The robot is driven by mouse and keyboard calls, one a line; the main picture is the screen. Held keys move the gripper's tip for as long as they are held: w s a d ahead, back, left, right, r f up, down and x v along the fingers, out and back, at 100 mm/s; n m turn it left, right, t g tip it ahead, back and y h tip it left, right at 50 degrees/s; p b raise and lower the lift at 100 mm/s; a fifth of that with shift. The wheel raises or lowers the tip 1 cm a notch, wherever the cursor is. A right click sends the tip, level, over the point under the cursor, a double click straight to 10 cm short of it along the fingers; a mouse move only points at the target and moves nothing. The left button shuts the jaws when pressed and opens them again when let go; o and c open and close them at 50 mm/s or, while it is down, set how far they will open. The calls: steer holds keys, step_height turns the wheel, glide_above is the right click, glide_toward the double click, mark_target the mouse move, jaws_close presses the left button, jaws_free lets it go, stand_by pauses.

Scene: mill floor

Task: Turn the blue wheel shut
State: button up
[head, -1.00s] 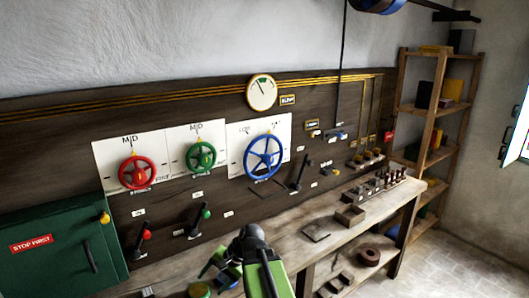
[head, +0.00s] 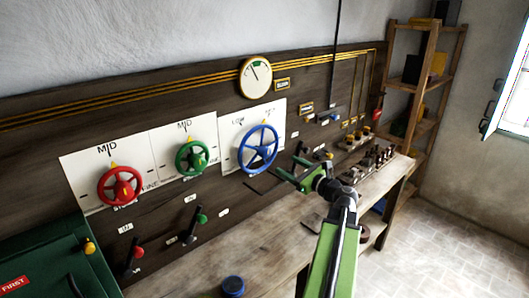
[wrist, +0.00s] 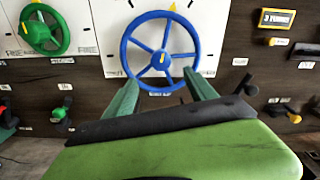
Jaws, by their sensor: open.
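The blue wheel (head: 257,149) is a spoked handwheel on a white plate on the dark wooden panel. Its plate has markings along the top and a yellow pointer. In the wrist view the blue wheel (wrist: 160,50) stands straight ahead, beyond my fingers. My gripper (head: 283,177) is open and empty, just right of and below the wheel in the head view. In the wrist view my gripper (wrist: 160,88) has its two green fingers spread, with their tips at the wheel's lower rim. I cannot tell whether they touch it.
A green wheel (head: 191,157) and a red wheel (head: 119,186) are mounted left of the blue one. A round gauge (head: 256,76) hangs above. Levers with red (head: 137,251) and green knobs stick out below. The workbench (head: 250,245) runs under the panel, with a blue round object (head: 232,286) on it.

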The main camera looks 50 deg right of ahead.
mark_target(268, 154)
steer(key=w, duration=0.4)
steer(key=w+d, duration=0.1)
steer(key=w, duration=0.9)
steer(key=shift+w+d, duration=0.15)
steer(key=shift+c, duration=0.4)
steer(key=c, duration=1.3)
